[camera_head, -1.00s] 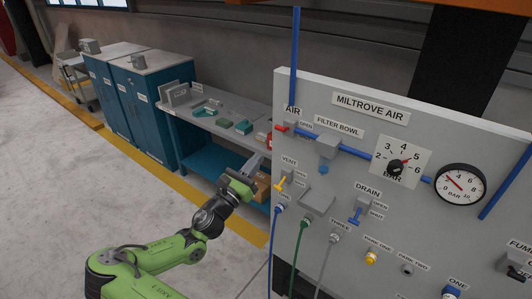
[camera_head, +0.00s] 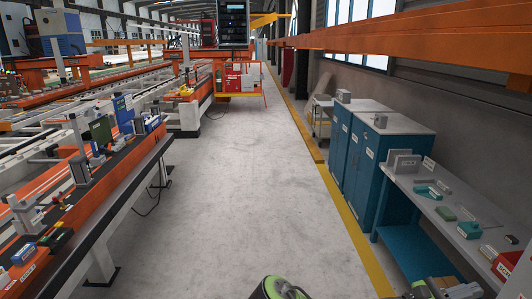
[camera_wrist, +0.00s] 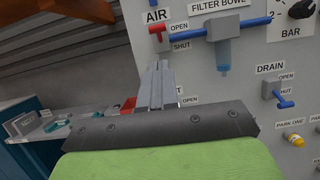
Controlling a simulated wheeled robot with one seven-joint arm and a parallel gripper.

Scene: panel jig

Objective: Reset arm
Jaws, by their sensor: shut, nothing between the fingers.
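My gripper (camera_wrist: 155,85) shows in the wrist view with its two grey fingers together and nothing between them. It is in front of the pale grey air panel (camera_wrist: 245,75), and I cannot tell the exact gap. The red AIR handle (camera_wrist: 172,34) is above the fingers, and the blue DRAIN handle (camera_wrist: 284,101) is to the right. The vent valve is mostly hidden behind the gripper. In the head view only a green piece of my arm (camera_head: 280,288) shows at the bottom edge, with part of the arm's end at the lower right.
A grey bench (camera_head: 445,205) with small parts and blue cabinets (camera_head: 375,155) line the right wall. An orange-railed work line (camera_head: 90,200) with fixtures runs along the left. The grey floor aisle (camera_head: 245,170) between them is clear. A red cart (camera_head: 240,80) stands farther back.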

